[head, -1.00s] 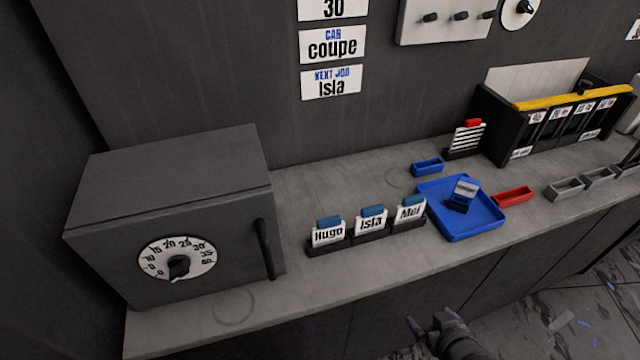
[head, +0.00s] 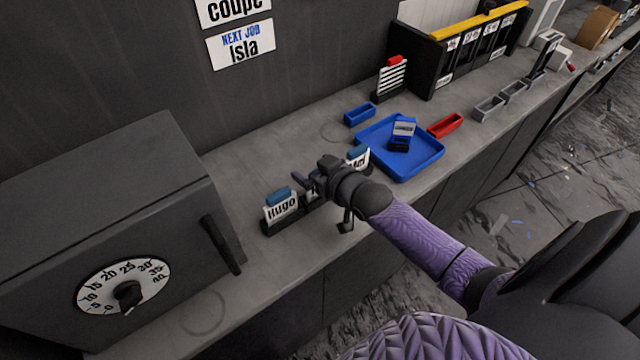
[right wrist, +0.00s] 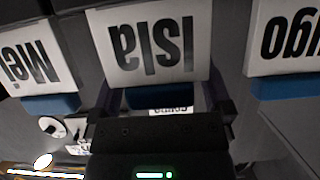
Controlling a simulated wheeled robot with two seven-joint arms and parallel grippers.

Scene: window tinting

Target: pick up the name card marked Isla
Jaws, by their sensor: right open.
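The Isla name card (right wrist: 150,45) shows upside down in the right wrist view, white with dark letters and a blue top (right wrist: 150,97). My right gripper (right wrist: 164,100) is open, with a finger on either side of the blue top; I cannot tell if they touch it. In the head view my right gripper (head: 310,182) is over the middle of the card row and hides most of the Isla card. My left gripper is not in view.
A dark oven-like box (head: 110,215) with a dial and handle stands left of the cards. A blue tray (head: 420,163) holding a small block (head: 403,129) lies to the right. A wall sign (head: 240,45) reads "Next job Isla". Small blue (head: 360,114) and red (head: 445,125) bins stand nearby.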

